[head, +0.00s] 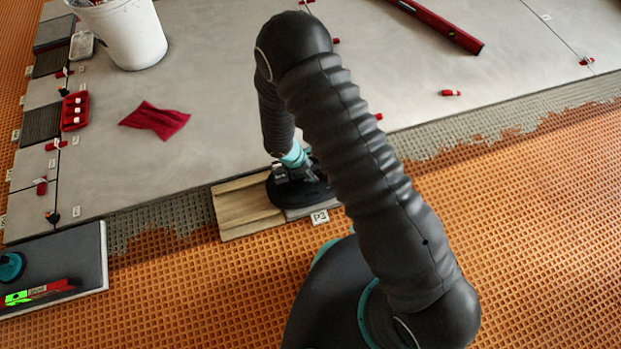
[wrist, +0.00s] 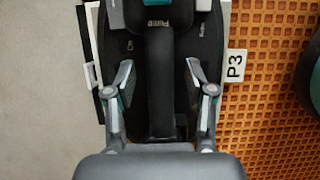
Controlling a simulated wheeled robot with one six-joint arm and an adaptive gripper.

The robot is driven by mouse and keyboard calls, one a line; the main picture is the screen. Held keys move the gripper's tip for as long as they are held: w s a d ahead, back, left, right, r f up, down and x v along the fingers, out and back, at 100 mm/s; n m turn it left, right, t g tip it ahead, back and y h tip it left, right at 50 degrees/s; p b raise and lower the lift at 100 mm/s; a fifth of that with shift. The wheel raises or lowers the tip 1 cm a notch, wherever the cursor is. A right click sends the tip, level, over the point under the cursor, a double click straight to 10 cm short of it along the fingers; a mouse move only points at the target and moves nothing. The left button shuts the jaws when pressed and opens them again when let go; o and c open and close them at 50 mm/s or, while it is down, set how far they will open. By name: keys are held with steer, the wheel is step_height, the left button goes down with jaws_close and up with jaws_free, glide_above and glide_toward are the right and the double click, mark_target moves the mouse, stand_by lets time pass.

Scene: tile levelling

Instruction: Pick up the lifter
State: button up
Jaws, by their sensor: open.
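The lifter (wrist: 162,84), a black tool with a dark bar handle, a teal part and grey ends at the top, lies below my gripper (wrist: 159,72). In the wrist view the handle runs lengthwise between my two fingers, which stand apart on either side of it. I cannot tell whether they touch it. In the head view the lifter's round black base (head: 277,195) sits on a wooden board and a grey piece, partly hidden by my gripper (head: 292,172) and arm.
The wooden board (head: 235,214) lies at the edge of the grey tiles, beside a P3 tag (head: 320,217). A white bucket (head: 128,35), a red cloth (head: 155,120) and a red level (head: 440,25) lie on the tiles. A dark tile (head: 75,255) bears a teal-topped tool (head: 10,267).

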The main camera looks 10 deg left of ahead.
steer(key=shift+f, duration=0.1)
stand_by(0.3)
jaws_close()
steer(key=shift+r+p, duration=0.45)
steer(key=shift+r, duration=0.1)
step_height(320, 180, up, 4)
steer(key=shift+f, duration=0.1)
steer(key=s+d+r+p, duration=0.4)
steer(key=s+d+r, duration=0.2)
steer(key=d+r, duration=0.4)
step_height(320, 180, up, 3)
steer(key=shift+f, duration=0.15)
stand_by(1.0)
